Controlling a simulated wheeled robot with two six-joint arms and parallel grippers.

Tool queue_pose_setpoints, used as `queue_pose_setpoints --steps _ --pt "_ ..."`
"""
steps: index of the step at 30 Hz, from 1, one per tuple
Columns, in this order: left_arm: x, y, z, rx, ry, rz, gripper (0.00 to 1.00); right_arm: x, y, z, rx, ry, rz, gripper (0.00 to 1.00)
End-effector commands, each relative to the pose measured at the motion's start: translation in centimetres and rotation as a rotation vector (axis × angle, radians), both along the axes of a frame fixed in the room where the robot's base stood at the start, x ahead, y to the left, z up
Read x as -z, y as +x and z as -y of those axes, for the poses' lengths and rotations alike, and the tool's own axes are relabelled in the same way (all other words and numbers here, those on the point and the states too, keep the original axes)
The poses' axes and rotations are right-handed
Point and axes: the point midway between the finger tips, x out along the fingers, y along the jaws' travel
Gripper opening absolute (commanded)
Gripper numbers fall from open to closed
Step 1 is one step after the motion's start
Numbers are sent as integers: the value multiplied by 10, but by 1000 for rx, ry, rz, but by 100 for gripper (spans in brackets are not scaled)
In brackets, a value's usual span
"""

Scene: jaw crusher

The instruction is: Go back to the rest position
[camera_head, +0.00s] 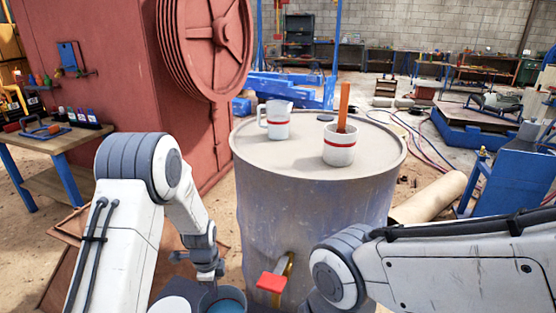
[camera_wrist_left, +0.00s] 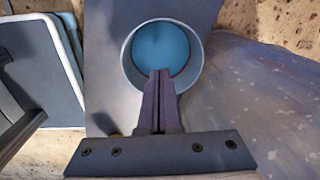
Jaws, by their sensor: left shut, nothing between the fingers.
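My left gripper (camera_head: 210,278) points down at the lower middle of the head view, beside the drum. Its fingers (camera_wrist_left: 160,74) are shut together with nothing between them in the left wrist view. They reach over the near rim of a round container (camera_wrist_left: 127,60) with blue contents, possibly liquid. The same container shows below the gripper in the head view (camera_head: 238,294), cut by the bottom edge. I cannot tell whether the fingertips touch it. My right arm comes in from the right, but its gripper does not show.
The large drum (camera_head: 270,205) stands close ahead. On its top are a white jug (camera_head: 278,128) and a white mug (camera_head: 339,154) holding an orange-brown stick (camera_head: 344,105). A red-handled tap (camera_head: 272,282) juts from its front. A workbench (camera_head: 60,145) stands left, near the red machine (camera_head: 120,60).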

Motion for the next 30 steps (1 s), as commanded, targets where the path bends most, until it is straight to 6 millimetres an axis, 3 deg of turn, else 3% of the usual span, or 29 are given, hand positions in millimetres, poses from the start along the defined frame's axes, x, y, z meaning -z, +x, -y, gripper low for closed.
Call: queue_pose_setpoints --steps 1,3,9,15,21,30 --pt "-25 -7 0 -125 -8 24 0 0 0 0 0 0 0 0" --pt "-52 -21 0 -322 -24 47 0 0 0 0 0 0 0 0" --pt "-110 -67 1 -836 -88 101 0 0 0 0 0 0 0 0" --pt "-138 -103 1 -1188 -150 130 0 0 0 0 0 0 0 0" --pt "-155 -135 1 -1469 -211 148 0 0 0 0 0 0 0 0" --pt "-178 -173 71 -1255 -187 56 0 0 0 0 0 0 0 0"
